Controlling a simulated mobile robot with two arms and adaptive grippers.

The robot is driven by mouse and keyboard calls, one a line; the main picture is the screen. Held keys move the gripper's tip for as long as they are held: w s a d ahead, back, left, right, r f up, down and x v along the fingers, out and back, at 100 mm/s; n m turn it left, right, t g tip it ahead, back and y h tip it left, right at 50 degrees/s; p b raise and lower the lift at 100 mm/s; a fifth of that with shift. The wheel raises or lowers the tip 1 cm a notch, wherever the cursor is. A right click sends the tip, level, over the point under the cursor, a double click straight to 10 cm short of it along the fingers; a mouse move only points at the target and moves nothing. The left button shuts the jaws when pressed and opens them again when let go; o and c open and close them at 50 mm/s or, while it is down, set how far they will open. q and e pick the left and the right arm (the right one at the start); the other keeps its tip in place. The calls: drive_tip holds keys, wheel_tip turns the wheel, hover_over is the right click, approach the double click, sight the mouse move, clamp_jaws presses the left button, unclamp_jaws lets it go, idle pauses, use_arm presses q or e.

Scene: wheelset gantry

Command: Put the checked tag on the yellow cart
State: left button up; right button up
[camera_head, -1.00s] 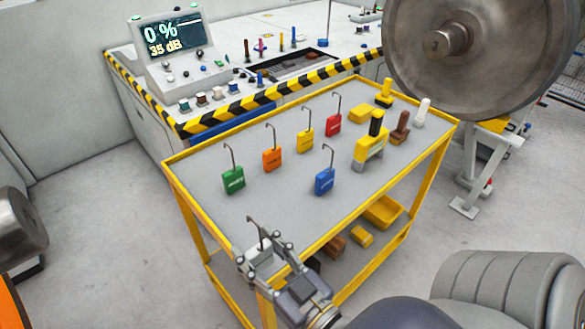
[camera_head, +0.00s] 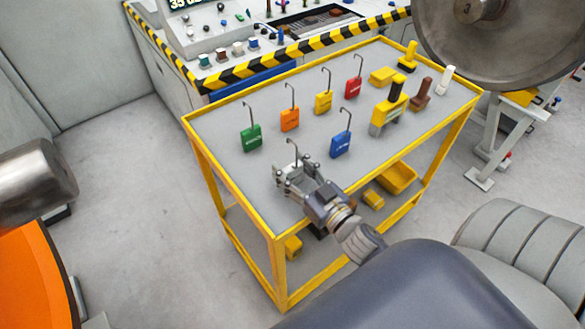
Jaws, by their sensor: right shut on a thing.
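The yellow cart (camera_head: 215,167) has a grey top and stands in the middle of the head view. My right gripper (camera_head: 294,178) is over the near part of its top, shut on a tag with a thin wire hook (camera_head: 293,149). I take this for the checked tag; the fingers hide most of its body, so its pattern cannot be made out. I cannot tell whether it touches the cart top. My left gripper is not in view.
Green (camera_head: 251,138), orange (camera_head: 290,120), yellow (camera_head: 323,103), red (camera_head: 354,88) and blue (camera_head: 341,146) hooked tags stand on the cart. A yellow-grey block (camera_head: 389,113) and brown stamp (camera_head: 422,95) are at right. A large wheel (camera_head: 500,35) overhangs the far right.

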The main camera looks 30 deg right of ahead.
drive_tip(key=shift+f, duration=0.15)
drive_tip(key=o, duration=1)
drive_tip(key=shift+o, duration=0.2)
drive_tip(key=shift+r, duration=0.3)
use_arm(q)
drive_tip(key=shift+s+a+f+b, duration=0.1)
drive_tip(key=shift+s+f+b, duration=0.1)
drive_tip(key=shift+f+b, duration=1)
use_arm(e)
drive_tip(key=s+d, duration=0.1)
drive_tip(key=s, duration=1.1)
drive_tip(key=shift+f, duration=0.35)
